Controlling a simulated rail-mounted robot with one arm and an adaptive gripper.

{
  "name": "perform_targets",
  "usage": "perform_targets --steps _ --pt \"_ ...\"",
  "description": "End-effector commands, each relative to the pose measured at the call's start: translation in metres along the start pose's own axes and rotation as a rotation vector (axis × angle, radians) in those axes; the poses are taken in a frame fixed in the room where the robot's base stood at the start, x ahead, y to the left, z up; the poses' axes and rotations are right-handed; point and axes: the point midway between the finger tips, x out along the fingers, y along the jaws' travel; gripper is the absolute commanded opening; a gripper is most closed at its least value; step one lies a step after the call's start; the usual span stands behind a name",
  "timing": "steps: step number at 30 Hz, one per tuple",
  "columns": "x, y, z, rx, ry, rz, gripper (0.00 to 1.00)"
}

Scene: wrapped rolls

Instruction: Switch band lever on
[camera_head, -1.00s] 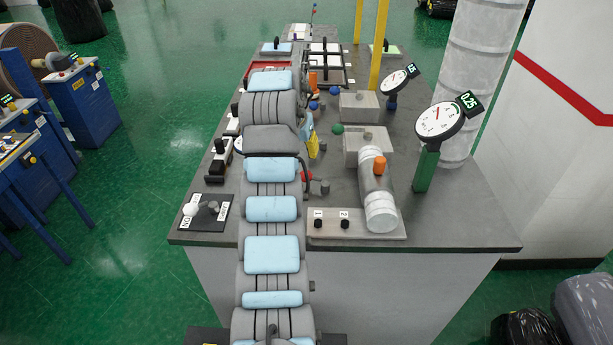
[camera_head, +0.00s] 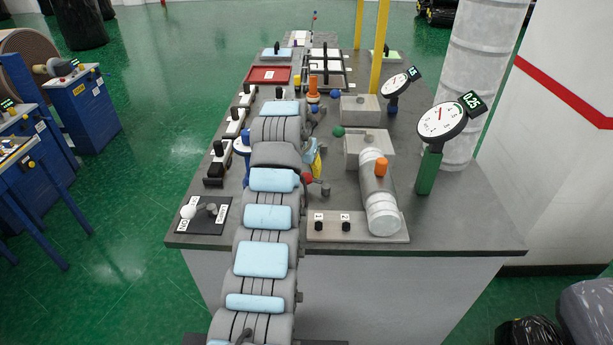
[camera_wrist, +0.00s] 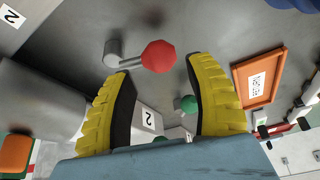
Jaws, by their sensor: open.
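A lever with a red knob (camera_head: 307,178) and a grey pivot (camera_head: 325,189) stands on the bench near its middle. The same red knob (camera_wrist: 158,56) and its grey pivot (camera_wrist: 112,55) show large in the wrist view. My gripper (camera_wrist: 162,72) is open, and the knob appears between and just beyond its yellow fingertips, with no contact visible. In the head view my gripper (camera_head: 315,164) is mostly hidden behind my arm. Another lever with a white knob (camera_head: 188,211) stands on a black plate with labels at the front left. No readable label names the band lever.
Gauges (camera_head: 442,122) stand further right. A green knob (camera_head: 338,131) is beyond the red one. Black-and-white switches (camera_head: 217,160) line the left edge.

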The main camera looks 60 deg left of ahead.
Motion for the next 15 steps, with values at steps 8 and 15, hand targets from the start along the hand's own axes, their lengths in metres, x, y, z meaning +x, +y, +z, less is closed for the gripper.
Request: perform_targets --steps 8,15 --pt "0.030 0.001 -0.001 0.001 0.002 0.000 0.54" --pt "0.046 0.000 -0.001 0.000 0.001 -0.001 0.54"
